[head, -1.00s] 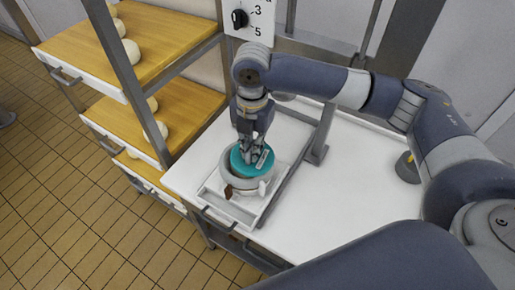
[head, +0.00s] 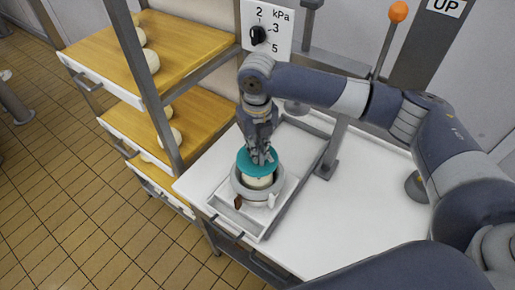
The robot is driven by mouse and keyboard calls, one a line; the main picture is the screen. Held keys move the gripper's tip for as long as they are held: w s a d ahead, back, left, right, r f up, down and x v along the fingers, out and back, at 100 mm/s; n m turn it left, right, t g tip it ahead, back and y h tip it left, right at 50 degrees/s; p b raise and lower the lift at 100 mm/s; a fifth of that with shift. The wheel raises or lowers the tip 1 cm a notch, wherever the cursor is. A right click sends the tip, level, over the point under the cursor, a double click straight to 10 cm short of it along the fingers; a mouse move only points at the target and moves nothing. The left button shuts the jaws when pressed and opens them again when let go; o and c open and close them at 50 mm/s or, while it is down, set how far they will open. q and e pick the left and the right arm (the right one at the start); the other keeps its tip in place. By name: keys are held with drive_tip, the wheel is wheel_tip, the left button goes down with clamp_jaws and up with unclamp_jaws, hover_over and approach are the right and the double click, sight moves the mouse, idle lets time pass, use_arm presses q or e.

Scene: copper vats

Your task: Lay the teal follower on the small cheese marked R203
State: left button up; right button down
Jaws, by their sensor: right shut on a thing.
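The teal follower (head: 246,161) is a round disc gripped by my right gripper (head: 262,158), which points down from above. The follower is over the back part of a grey ring mould (head: 239,189), slightly above its rim. A pale cheese (head: 260,183) shows inside the mould, below the follower's front edge. The follower covers the back of the cheese, and I cannot read any R203 mark. I cannot tell whether follower and cheese touch. My left gripper is not in view.
The mould stands in a shallow white tray (head: 224,213) on a white table (head: 335,235). A grey upright (head: 333,150) stands just right of the tray. Wooden shelves (head: 185,45) with several cheeses are at left. A pressure dial (head: 258,35) and an orange-knobbed lever (head: 397,12) are behind.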

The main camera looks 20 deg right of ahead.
wheel_tip(320, 180, down, 4)
drive_tip(key=b, duration=0.4)
drive_tip(key=shift+r+p, duration=0.1)
drive_tip(key=shift+p, duration=0.55)
drive_tip(key=shift+f, duration=0.85)
idle(0.4)
drive_tip(key=c, duration=1.6)
unclamp_jaws()
